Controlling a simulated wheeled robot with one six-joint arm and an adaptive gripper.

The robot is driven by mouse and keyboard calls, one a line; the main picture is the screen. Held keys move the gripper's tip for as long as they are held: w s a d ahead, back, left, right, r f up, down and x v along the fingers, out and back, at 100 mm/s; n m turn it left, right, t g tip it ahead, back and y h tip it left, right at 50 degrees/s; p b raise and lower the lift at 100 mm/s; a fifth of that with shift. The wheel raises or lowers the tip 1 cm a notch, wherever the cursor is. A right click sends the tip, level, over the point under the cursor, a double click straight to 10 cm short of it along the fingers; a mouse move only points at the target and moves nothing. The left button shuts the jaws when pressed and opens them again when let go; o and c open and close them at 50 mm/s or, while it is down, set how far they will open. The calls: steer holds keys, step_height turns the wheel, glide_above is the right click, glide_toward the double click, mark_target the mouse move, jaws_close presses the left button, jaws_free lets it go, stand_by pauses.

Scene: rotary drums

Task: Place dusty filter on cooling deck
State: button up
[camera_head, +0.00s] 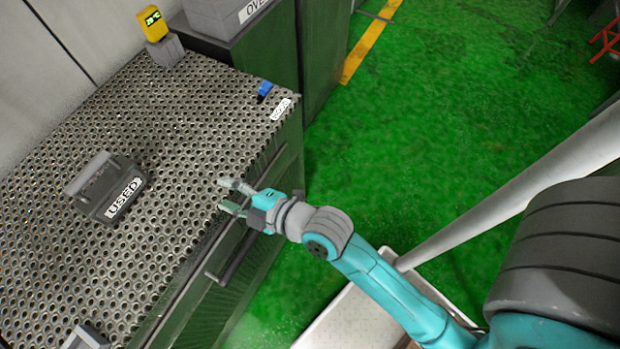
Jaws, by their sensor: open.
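A dark grey block with a white label reading "USED" (108,184) sits on the perforated metal deck (185,135), left of my gripper. It looks like the dusty filter and has a raised lighter grey part on top. My gripper (226,196) is open and empty over the deck's right edge, with its fingers pointing left toward the block. There is a clear gap between the fingertips and the block. The deck is the top of a metal cabinet.
A yellow thermometer display (153,24) stands at the deck's back corner. A blue item (264,90) and a white label (281,108) are near the right edge. A grey object (85,338) is at the front. A cabinet handle (232,258) lies below my gripper.

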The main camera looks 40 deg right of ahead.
steer(key=s+d+f+m+h, duration=0.2)
steer(key=s+d+m, duration=0.15)
steer(key=s, duration=0.35)
steer(key=s+d+f+m+h, duration=0.1)
steer(key=s+d+f+m, duration=0.25)
steer(key=s, duration=0.25)
steer(key=s+d+r+m+h, duration=0.1)
steer(key=s+r+m, duration=0.1)
steer(key=s, duration=0.5)
steer(key=s+d+r+m+h, duration=0.1)
steer(key=s+r+m, duration=0.1)
steer(key=s+m, duration=0.3)
steer(key=s, duration=0.3)
steer(key=shift+s+d, duration=0.3)
